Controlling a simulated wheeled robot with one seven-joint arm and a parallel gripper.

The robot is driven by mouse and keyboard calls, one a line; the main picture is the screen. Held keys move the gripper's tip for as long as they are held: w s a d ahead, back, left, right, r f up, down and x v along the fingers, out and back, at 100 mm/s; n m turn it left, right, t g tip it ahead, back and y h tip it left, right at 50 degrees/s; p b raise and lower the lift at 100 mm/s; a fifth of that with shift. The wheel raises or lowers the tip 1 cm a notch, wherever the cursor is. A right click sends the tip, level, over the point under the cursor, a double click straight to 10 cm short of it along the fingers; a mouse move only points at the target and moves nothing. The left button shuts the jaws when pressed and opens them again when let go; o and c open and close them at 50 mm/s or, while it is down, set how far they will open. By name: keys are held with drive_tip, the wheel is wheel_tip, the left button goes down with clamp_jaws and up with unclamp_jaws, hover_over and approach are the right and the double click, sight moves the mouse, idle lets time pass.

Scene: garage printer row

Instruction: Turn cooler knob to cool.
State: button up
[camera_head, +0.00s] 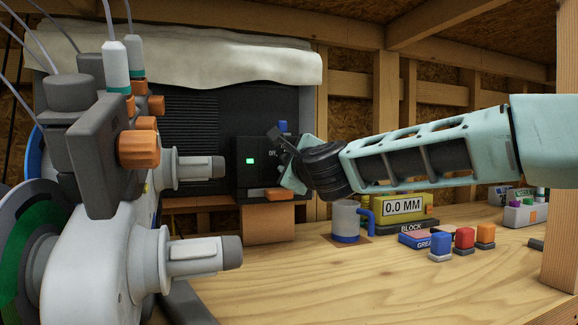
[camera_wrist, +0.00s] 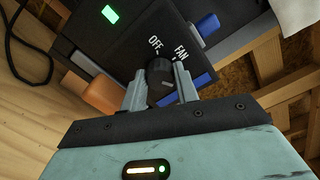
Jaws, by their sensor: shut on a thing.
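The cooler (camera_head: 240,110) is a dark box with ribbed vents at the back of the bench. Its black control panel (camera_wrist: 125,35) carries a lit green light (camera_head: 250,160) and the labels OFF and FAN. The round black knob (camera_wrist: 159,80) sits below these labels in the wrist view. My gripper (camera_wrist: 160,88) is at the panel with its two grey fingers closed on either side of the knob. In the head view my gripper (camera_head: 283,158) covers the knob and part of the panel. No COOL label is readable.
A white cloth (camera_head: 190,55) drapes over the cooler's top. Grey printer parts with spools (camera_head: 110,230) fill the left front. A grey mug (camera_head: 346,218), a yellow gauge reading 0.0 MM (camera_head: 402,208) and small coloured blocks (camera_head: 464,240) stand below my arm.

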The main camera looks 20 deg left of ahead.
idle(0.4)
drive_tip(key=o, duration=1)
drive_tip(key=shift+c, duration=0.2)
drive_tip(key=b+v, duration=0.2)
drive_tip(key=v, duration=1.5)
drive_tip(key=shift+d, duration=0.15)
drive_tip(key=shift+s, duration=0.2)
